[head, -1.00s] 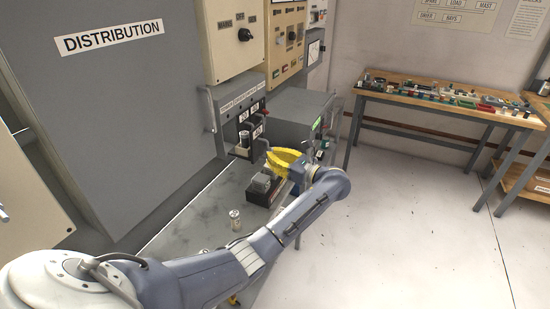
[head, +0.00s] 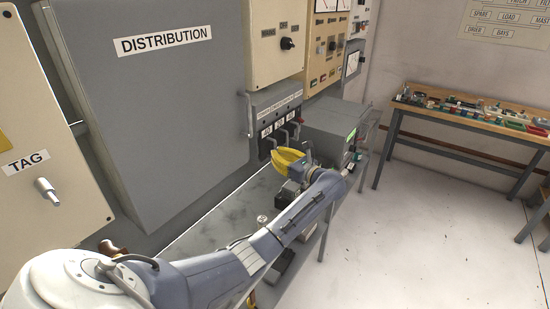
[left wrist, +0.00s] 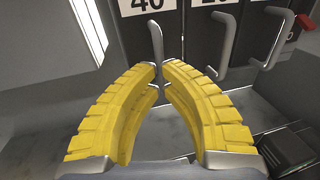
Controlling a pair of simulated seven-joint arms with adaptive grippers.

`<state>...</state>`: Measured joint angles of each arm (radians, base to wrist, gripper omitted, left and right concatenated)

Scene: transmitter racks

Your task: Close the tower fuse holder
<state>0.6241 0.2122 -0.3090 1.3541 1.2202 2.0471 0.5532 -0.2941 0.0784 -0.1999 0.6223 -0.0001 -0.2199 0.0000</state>
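The tower fuse holder unit (head: 267,147) is on the grey panel under the distribution cabinets, a row of dark fronts with white number labels and grey handles. In the left wrist view a label reads 40 and the left handle (left wrist: 156,42) is right at my fingertips; the middle handle (left wrist: 216,46) and right handle (left wrist: 277,38) stand out to the right. I cannot tell which front is the tower's. My left gripper (head: 275,153) is in front of the row. In the left wrist view its yellow fingers (left wrist: 158,70) nearly meet, with no clear grip visible. My right gripper is out of view.
A grey box with a green display (head: 351,135) stands right of the holders. A small cylindrical piece (head: 262,218) stands on the grey bench (head: 215,217) below. A wooden table (head: 455,112) with many small parts is at the back right. The floor between is clear.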

